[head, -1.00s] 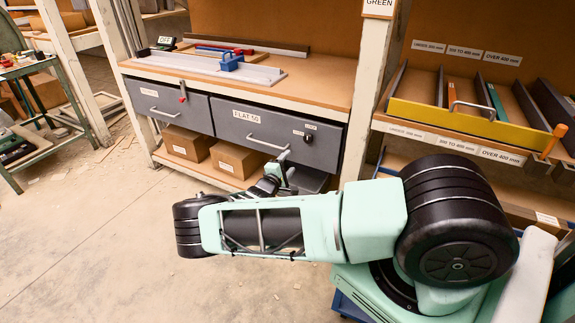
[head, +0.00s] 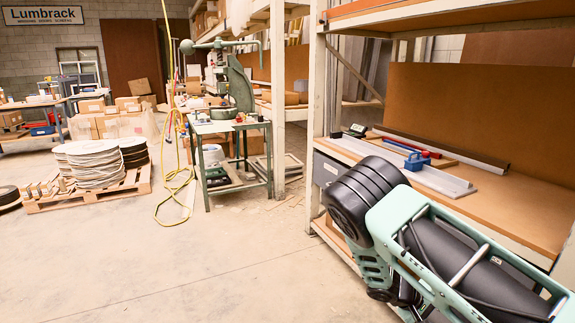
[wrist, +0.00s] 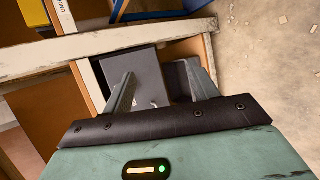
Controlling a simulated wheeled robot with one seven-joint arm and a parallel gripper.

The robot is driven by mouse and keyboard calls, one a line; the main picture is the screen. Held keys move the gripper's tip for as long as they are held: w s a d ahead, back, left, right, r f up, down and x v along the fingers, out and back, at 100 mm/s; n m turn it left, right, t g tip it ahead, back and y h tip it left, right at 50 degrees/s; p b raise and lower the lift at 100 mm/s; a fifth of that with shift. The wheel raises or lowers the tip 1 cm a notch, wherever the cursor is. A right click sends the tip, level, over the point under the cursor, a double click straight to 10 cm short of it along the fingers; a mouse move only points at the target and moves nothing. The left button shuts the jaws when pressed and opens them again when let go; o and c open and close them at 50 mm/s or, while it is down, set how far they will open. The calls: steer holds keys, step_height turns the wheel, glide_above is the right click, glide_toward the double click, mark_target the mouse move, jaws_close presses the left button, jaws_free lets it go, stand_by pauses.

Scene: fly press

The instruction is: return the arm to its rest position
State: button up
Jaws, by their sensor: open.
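My gripper (wrist: 162,76) shows in the wrist view with its two fingers apart and nothing between them. Behind the fingers is a grey panel that looks like a drawer front; I cannot tell how far off it is. In the head view my arm (head: 440,240) rises from the lower right corner to a black joint in front of the workbench (head: 510,200). The gripper is not visible in the head view.
A blue block (head: 417,161) sits on a pale metal plate (head: 440,182) on the workbench. A green fly press (head: 240,85) stands on a small table at centre.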

steer(key=s+a+r+n+y+p, duration=0.1)
steer(key=s+a+r+y, duration=0.4)
steer(key=a+r, duration=0.55)
steer(key=s+a+r+n+y+p, duration=0.1)
steer(key=s+a+r+y+p, duration=0.15)
steer(key=s+a+r, duration=0.75)
steer(key=s+a+r+n+t+y, duration=0.1)
steer(key=s+a+r+n+y, duration=0.3)
steer(key=s+a+r, duration=0.5)
steer(key=shift+s+a+r+n+t+p, duration=0.35)
steer(key=shift+s+r, duration=0.5)
steer(key=shift+s, duration=0.35)
